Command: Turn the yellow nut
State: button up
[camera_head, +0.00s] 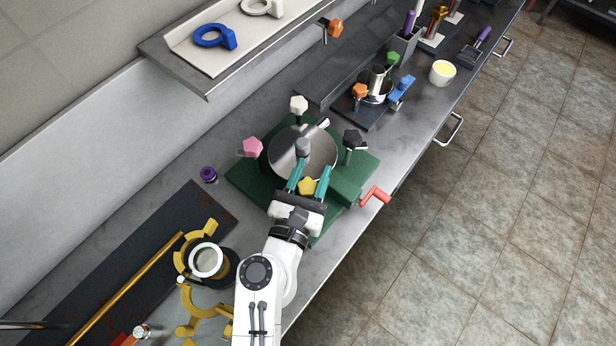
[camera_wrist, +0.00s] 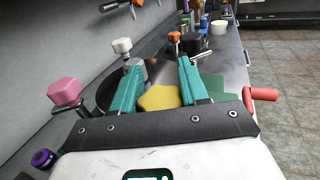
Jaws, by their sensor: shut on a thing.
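The yellow nut (camera_head: 307,186) sits at the near edge of the round steel lid (camera_head: 318,150), on the green base (camera_head: 245,179). My gripper (camera_head: 312,168) is shut on it, with one teal finger on each side. In the wrist view the yellow nut (camera_wrist: 158,97) lies between the teal fingers of my gripper (camera_wrist: 160,70). Its lower part is hidden by the gripper body. Other nuts stand around the lid: pink (camera_head: 249,147), white (camera_head: 298,104) and black (camera_head: 353,139).
A red crank handle (camera_head: 375,195) sticks out right of the green base. A purple knob (camera_head: 208,173) stands to the left. Yellow clamp parts (camera_head: 196,250) lie at the lower left. A shelf (camera_head: 190,62) overhangs at the upper left. An orange-knobbed fixture (camera_head: 360,91) stands behind.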

jog(key=m+h+b, duration=0.1)
jog(key=b, duration=0.1)
jog(key=m+g+h+b, duration=0.1)
jog(key=h+b, duration=0.1)
jog(key=f+m+g+h+b, duration=0.1)
jog(key=h+b, duration=0.1)
jog(key=shift+s+d+m, duration=0.1)
jog(key=shift+d+m, duration=0.2)
jog(key=m+g+h+b, duration=0.1)
jog(key=b, duration=0.1)
jog(key=m+g+h+b, duration=0.1)
jog(key=g+h+b, duration=0.1)
jog(key=shift+s+d+r, duration=0.15)
jog(key=shift+s+r, duration=0.05)
jog(key=shift+r+m+g+h+b, duration=0.15)
jog(key=shift+m+g+h+b, duration=0.15)
jog(key=shift+m+b, duration=0.25)
jog(key=shift+s, duration=0.1)
jog(key=o, duration=1)
jog(key=shift+r, duration=0.1)
jog(key=shift+c, duration=0.2)
jog(key=shift+r, duration=0.1)
